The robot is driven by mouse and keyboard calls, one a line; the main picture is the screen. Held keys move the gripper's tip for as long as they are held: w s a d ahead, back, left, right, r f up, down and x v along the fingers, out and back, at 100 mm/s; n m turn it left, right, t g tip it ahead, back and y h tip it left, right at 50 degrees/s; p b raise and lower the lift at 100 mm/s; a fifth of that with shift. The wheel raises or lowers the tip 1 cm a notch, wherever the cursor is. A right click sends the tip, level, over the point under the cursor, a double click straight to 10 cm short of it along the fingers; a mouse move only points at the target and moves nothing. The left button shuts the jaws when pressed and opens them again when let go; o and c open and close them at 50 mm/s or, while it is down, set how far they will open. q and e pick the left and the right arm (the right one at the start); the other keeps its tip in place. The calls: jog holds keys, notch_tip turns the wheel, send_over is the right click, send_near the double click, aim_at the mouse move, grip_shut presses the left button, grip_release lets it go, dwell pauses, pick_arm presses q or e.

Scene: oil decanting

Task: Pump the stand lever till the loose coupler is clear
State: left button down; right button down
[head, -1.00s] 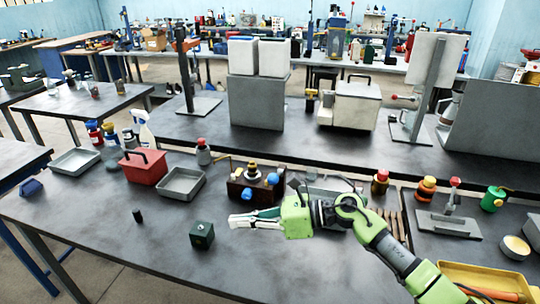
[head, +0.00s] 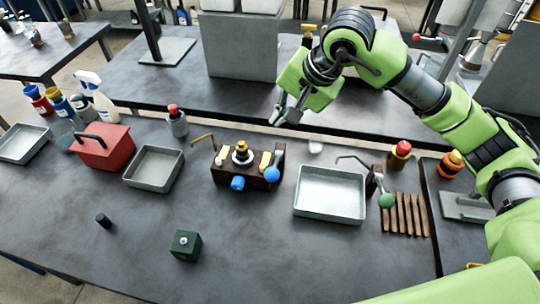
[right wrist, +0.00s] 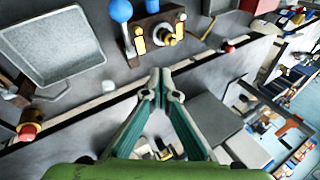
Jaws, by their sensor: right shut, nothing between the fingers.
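A dark wooden stand (head: 222,176) with brass fittings sits mid-table, with a blue-ball lever (head: 272,175) at its right end and a blue knob (head: 238,183) in front. The stand also shows at the top of the right wrist view (right wrist: 160,30). A small dark post with a green-ball lever (head: 387,201) stands right of the steel tray. I cannot tell which part is the loose coupler; a small black cylinder (head: 103,220) lies front left. My right gripper (head: 278,115) is shut and empty, raised behind the wooden stand, apart from it. My left gripper is not in view.
A steel tray (head: 331,213) lies right of the stand, another tray (head: 155,188) left, beside a red toolbox (head: 103,160). A dark green cube (head: 186,246) sits in front. Wooden slats (head: 405,228) and red-topped bottles are at right. The front table is mostly clear.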

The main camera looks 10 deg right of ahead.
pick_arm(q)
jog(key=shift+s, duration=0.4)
pick_arm(e)
jog(key=shift+s, duration=0.25)
